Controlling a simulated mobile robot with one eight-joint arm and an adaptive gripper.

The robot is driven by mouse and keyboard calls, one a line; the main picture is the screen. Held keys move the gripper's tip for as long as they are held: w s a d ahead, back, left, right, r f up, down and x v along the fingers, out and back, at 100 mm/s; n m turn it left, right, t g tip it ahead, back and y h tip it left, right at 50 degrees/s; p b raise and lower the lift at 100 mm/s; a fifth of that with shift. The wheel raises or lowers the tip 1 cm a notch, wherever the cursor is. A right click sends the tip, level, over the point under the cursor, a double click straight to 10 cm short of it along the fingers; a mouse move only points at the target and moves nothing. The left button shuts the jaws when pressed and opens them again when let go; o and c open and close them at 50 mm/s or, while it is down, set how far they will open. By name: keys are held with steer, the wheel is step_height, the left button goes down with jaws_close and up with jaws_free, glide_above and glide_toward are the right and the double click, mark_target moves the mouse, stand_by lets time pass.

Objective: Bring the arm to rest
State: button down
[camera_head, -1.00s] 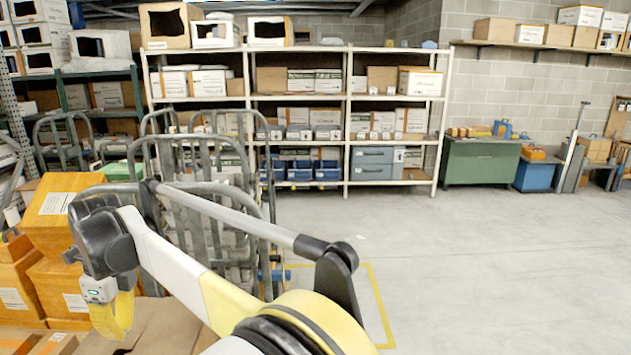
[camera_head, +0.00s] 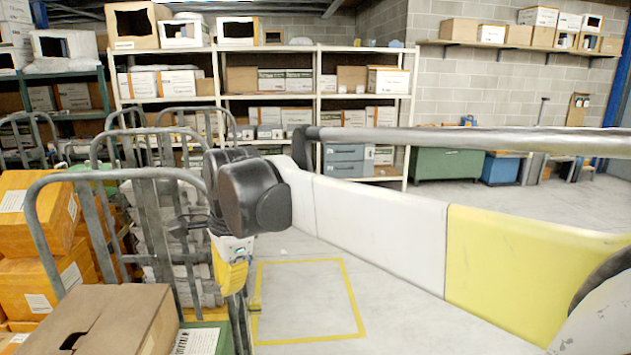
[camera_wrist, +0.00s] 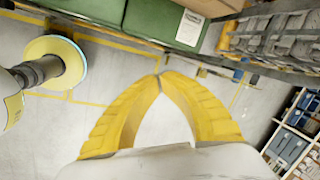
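My arm stretches across the right half of the head view, with its white and yellow link angled down to the right. My gripper (camera_head: 230,280) hangs from the dark wrist, pointing down, beside a grey metal cage trolley (camera_head: 150,172). In the wrist view, the two yellow fingers of my gripper (camera_wrist: 160,75) meet at their tips. Only bare floor shows in the gap behind the tips, so the gripper holds nothing.
Orange boxes (camera_head: 30,287) and a brown carton (camera_head: 95,325) stand at the lower left, near the trolley. A yellow square (camera_head: 305,262) is marked on clear floor. White racks (camera_head: 317,120) stand behind. Green boxes (camera_wrist: 165,20) line the wrist view's top.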

steer(key=s+d+f+n+t+b, duration=0.1)
steer(key=s+d+n+b, duration=0.15)
steer(key=d, duration=1.15)
steer(key=s+d+f+n+t+b, duration=0.1)
steer(key=s+d+f+n, duration=0.1)
steer(key=s+d+f, duration=0.2)
steer(key=s+d+f+n+t+h+b, duration=0.1)
steer(key=s+d+f, duration=0.4)
steer(key=d, duration=0.6)
steer(key=s+d+f+n+t+h+b, duration=0.1)
steer(key=s+d+f+n+b, duration=0.1)
steer(key=s+d+f+n, duration=0.3)
steer(key=d, duration=0.2)
steer(key=shift+s+d+f+t, duration=0.2)
steer(key=shift+d+t, duration=0.1)
steer(key=shift+t, duration=0.1)
